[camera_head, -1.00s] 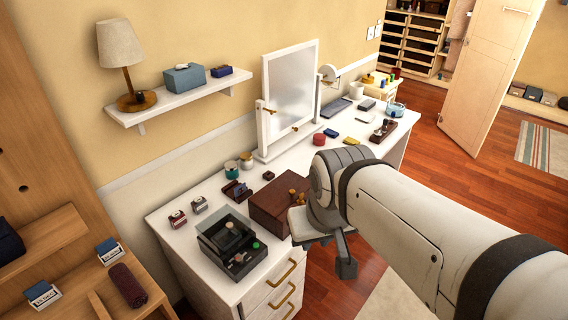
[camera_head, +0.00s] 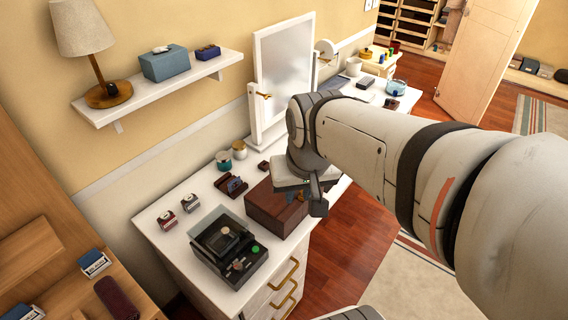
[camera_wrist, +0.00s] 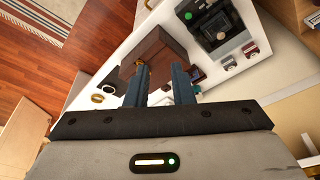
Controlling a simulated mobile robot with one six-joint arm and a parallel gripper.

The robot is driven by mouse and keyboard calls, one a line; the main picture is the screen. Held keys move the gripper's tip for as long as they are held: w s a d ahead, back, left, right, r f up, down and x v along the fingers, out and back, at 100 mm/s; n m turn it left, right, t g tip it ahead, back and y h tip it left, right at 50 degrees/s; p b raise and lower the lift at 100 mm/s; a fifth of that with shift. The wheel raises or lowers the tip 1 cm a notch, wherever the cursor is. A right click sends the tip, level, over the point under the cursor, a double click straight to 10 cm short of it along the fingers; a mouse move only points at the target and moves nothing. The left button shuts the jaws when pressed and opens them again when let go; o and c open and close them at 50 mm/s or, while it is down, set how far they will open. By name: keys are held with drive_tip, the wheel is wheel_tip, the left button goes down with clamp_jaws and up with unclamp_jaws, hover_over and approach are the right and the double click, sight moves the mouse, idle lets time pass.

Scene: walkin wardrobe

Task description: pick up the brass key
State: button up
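A small brass-coloured piece at the dark wooden box (camera_head: 268,208) may be the brass key (camera_wrist: 141,69); its shape is too small and hidden to be sure. In the wrist view it shows just beyond the tip of one finger. My gripper (camera_wrist: 161,74) is open, its two blue-grey fingers apart with nothing held between them. It is over the white dressing table, close to the box. In the head view my wrist and arm hide part of the box and table, and only a little of the gripper shows.
A black device with a green button (camera_head: 229,246) stands left of the box. Small boxes (camera_head: 167,219), a dark tray (camera_head: 231,186) and jars (camera_head: 223,160) are behind it. The mirror (camera_head: 283,75) stands at the wall. Floor is open right of the drawers.

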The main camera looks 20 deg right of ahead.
drive_tip(key=w+d+f+m+g+b, duration=0.1)
drive_tip(key=w+d+f+m, duration=0.2)
drive_tip(key=w+f, duration=0.3)
drive_tip(key=w+d+f+m+g+b, duration=0.1)
drive_tip(key=w+d+f+m+b, duration=0.1)
drive_tip(key=w+f, duration=0.4)
drive_tip(key=w+d+f+m+g+b, duration=0.1)
drive_tip(key=w+d+f+m+b, duration=0.1)
drive_tip(key=w+d+f+m, duration=0.3)
drive_tip(key=shift+w+f+m, duration=0.2)
drive_tip(key=shift+w+f, duration=0.1)
drive_tip(key=shift+w, duration=0.45)
drive_tip(key=shift+w+f+m, duration=0.2)
drive_tip(key=shift+w+f, duration=0.05)
drive_tip(key=shift+w, duration=0.45)
drive_tip(key=shift+w+f+m, duration=0.2)
drive_tip(key=shift+w+f, duration=0.1)
drive_tip(key=shift+w, duration=0.45)
drive_tip(key=shift+w+f, duration=0.1)
drive_tip(key=shift+f, duration=0.25)
wheel_tip(320, 180, down, 7)
drive_tip(key=shift+d+f+p, duration=0.1)
drive_tip(key=shift+p, duration=0.45)
clamp_jaws()
